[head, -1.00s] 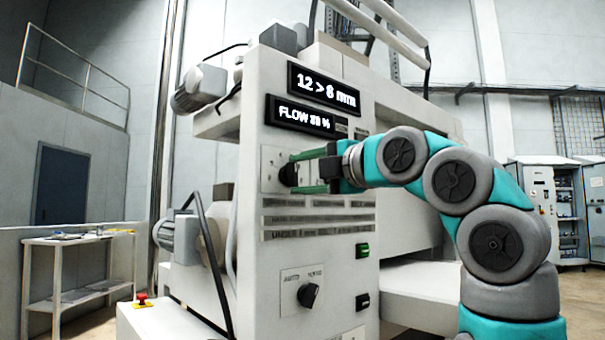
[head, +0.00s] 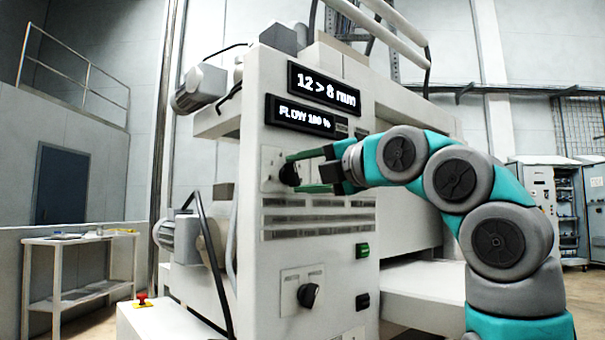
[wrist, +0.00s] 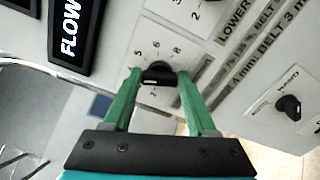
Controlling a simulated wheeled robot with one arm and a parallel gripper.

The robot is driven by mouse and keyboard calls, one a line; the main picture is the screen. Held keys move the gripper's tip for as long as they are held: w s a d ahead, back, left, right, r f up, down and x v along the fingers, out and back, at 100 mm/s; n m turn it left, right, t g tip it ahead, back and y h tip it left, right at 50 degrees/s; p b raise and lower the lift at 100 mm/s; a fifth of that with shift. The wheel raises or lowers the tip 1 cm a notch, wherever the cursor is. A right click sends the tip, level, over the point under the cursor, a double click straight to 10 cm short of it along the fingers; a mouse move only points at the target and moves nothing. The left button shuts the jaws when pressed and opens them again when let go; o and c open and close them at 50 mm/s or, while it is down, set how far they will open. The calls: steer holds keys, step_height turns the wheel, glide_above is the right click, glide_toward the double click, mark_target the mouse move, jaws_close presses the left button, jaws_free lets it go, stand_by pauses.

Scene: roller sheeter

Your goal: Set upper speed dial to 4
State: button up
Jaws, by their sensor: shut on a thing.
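The gripped speed dial is a black knob on a pale plate with printed numbers. It is on the machine's front panel in the head view (head: 289,174) and in the middle of the wrist view (wrist: 158,75). My gripper (wrist: 159,73) has its green fingers on either side of the knob, shut on it. In the head view my gripper (head: 291,174) reaches in from the right. Around the knob I read 5, 6 and 8. Its pointer direction is unclear.
A second numbered plate (wrist: 190,12) lies at the wrist view's top edge, near "LOWER". A black selector knob (head: 309,295) sits lower on the panel. The flow display (head: 304,116) reads 100 %, below a "12 > 8 mm" display (head: 325,89). A red emergency button (head: 142,298) is at lower left.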

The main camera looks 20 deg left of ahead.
steer(key=o, duration=1.4)
steer(key=shift+c, duration=0.2)
steer(key=b+v, duration=0.1)
steer(key=v, duration=0.6)
steer(key=shift+s+d, duration=0.2)
steer(key=shift+d, duration=0.15)
